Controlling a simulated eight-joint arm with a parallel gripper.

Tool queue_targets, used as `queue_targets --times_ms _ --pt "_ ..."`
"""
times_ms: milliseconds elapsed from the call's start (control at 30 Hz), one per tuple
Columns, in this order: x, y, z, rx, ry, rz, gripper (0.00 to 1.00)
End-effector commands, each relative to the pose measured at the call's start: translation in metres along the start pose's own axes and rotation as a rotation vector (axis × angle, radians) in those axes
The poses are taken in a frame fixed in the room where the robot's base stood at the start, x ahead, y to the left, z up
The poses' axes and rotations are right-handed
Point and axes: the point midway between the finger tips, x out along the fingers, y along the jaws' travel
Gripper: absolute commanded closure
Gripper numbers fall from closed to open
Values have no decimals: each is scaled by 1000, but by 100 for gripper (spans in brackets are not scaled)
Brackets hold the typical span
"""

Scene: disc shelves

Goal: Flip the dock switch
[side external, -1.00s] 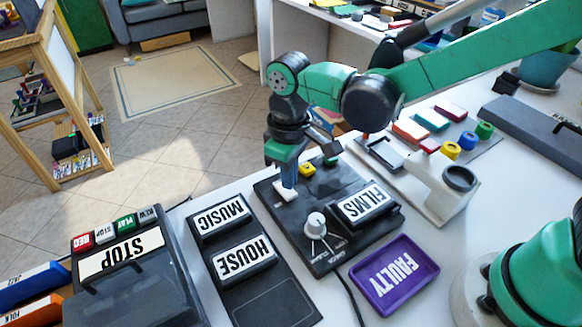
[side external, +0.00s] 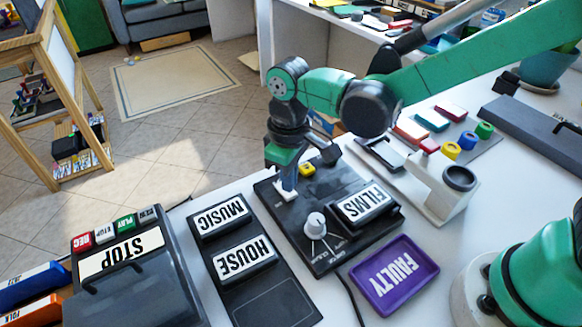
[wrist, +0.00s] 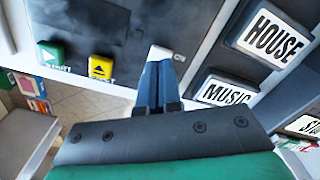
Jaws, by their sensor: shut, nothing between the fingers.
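The dock (side external: 300,232) is a black panel on the white table with a white knob, a FILMS block (side external: 364,206) and small buttons. The dock switch is a white rocker (side external: 284,198) near the dock's left edge; in the wrist view its white top (wrist: 160,52) shows just beyond my fingertips, beside an "ON" mark. My gripper (side external: 288,184) is shut and empty, pointing down with its tips at the switch. In the wrist view the closed fingers (wrist: 158,72) overlap the switch's near part, so I cannot tell whether they touch it.
Yellow (wrist: 101,68) and green (wrist: 50,54) buttons sit left of the fingers in the wrist view. The MUSIC (side external: 219,215) and HOUSE (side external: 243,260) blocks stand left of the dock. A purple FAULTY tray (side external: 394,275) lies in front, and a white stand (side external: 440,190) is to the right.

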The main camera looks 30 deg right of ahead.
Motion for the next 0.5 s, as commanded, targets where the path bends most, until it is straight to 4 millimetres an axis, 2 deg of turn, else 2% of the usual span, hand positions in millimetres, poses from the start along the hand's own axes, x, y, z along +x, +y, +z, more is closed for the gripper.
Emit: queue_targets --times_ms 500 --pt "8 0 0 0 0 0 100"
